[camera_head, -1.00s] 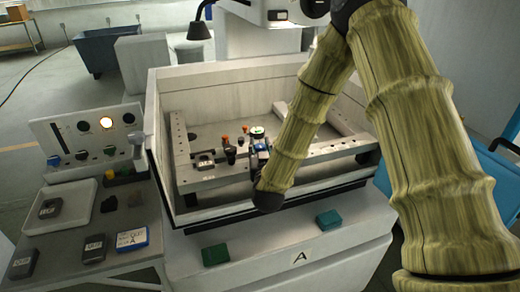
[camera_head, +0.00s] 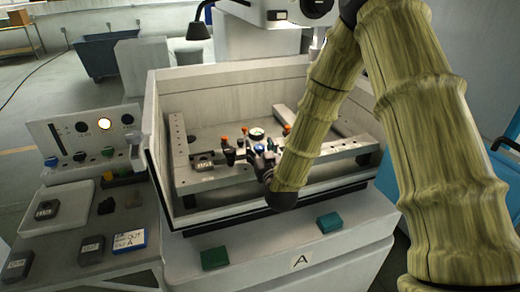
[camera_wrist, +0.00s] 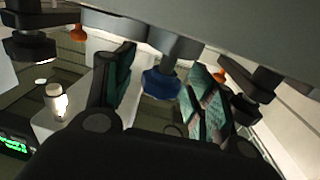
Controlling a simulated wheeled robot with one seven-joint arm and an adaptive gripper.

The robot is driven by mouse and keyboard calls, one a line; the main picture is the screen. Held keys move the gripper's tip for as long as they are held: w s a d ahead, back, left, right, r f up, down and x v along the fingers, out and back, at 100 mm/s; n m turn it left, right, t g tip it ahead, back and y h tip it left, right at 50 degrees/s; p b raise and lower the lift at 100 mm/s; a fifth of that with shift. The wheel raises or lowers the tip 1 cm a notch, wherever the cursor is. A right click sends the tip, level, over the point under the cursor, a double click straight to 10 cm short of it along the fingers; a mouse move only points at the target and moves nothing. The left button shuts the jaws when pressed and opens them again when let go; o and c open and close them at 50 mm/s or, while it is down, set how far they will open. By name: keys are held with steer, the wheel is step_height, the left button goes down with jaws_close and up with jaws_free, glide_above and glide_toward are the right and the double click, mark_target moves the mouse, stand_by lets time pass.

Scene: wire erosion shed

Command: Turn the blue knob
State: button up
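A blue knob (camera_wrist: 160,84) hangs below a dark stem in the wrist view, between the two teal-padded fingers of my gripper (camera_wrist: 160,62). The fingers stand apart, with a visible gap on each side of the knob. In the head view the knob (camera_head: 259,148) is a small blue spot among the clamps inside the machine's tank. My gripper (camera_head: 256,160) is just in front of it, partly hidden by my arm. Another blue knob (camera_head: 51,162) is on the control panel at the left, away from my gripper.
The tank (camera_head: 230,83) has raised walls around the frame. Orange-topped clamps (camera_head: 225,140) stand close to my gripper. A side table with a control panel (camera_head: 90,132) and dark blocks (camera_head: 91,250) is at the left.

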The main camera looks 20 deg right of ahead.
steer(key=s, duration=1.2)
steer(key=shift+a, duration=0.25)
stand_by(0.9)
steer(key=s+f+g, duration=0.3)
steer(key=s+f, duration=0.1)
steer(key=f, duration=0.4)
steer(key=s+f+g, duration=0.3)
steer(key=s+f, duration=0.1)
steer(key=f, duration=0.5)
steer(key=s+f+g+y, duration=0.1)
steer(key=s+f+g, duration=0.2)
steer(key=s+f, duration=0.2)
steer(key=shift+a+f, duration=0.2)
steer(key=shift+f, duration=0.75)
steer(key=shift+a+f, duration=0.2)
steer(key=shift+f, duration=0.7)
steer(key=s+f+g, duration=0.4)
steer(key=s+f, duration=0.2)
steer(key=s, duration=0.6)
steer(key=s+d+f+g, duration=0.1)
steer(key=s+f+g, duration=0.4)
steer(key=s, duration=0.7)
step_height(320, 180, down, 2)
steer(key=shift+f, duration=0.25)
steer(key=shift+w+d, duration=0.1)
